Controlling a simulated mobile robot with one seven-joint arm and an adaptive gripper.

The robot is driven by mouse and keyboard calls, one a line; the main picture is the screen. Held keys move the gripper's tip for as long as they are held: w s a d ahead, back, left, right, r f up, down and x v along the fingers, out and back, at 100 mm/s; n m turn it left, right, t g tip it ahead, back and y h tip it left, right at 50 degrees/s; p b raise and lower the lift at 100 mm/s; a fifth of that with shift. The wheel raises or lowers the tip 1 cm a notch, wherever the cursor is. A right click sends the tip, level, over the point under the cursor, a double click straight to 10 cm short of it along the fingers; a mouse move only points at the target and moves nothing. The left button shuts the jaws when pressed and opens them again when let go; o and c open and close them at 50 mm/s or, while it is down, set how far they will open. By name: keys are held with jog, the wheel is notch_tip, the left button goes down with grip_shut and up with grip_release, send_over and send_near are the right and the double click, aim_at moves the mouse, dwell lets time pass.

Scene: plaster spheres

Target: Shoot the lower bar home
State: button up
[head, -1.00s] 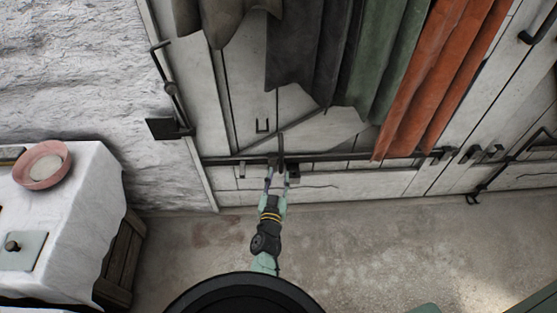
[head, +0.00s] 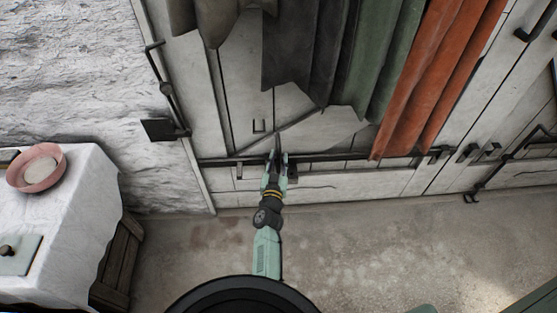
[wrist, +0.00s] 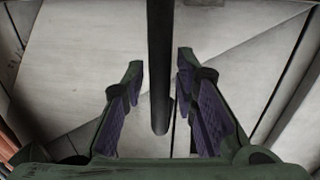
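The lower bar (head: 327,156) is a long dark rod lying across the lower part of the whitewashed plank door (head: 345,128). A dark upright handle (head: 279,143) stands out from it. In the wrist view the handle (wrist: 160,70) hangs down between the two finger pads of my gripper (wrist: 158,95), with a gap on each side. My gripper (head: 275,172) is open around the handle and I see no contact. The gripper hides part of the bar behind it in the head view.
Grey, green and orange cloths (head: 392,75) hang over the door just above the bar. Dark brackets (head: 434,155) sit towards its right end. A white-covered table (head: 85,205) with a pink bowl (head: 37,168) stands at left. The floor (head: 390,235) before the door is clear.

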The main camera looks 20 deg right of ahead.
grip_shut()
dwell(0.5)
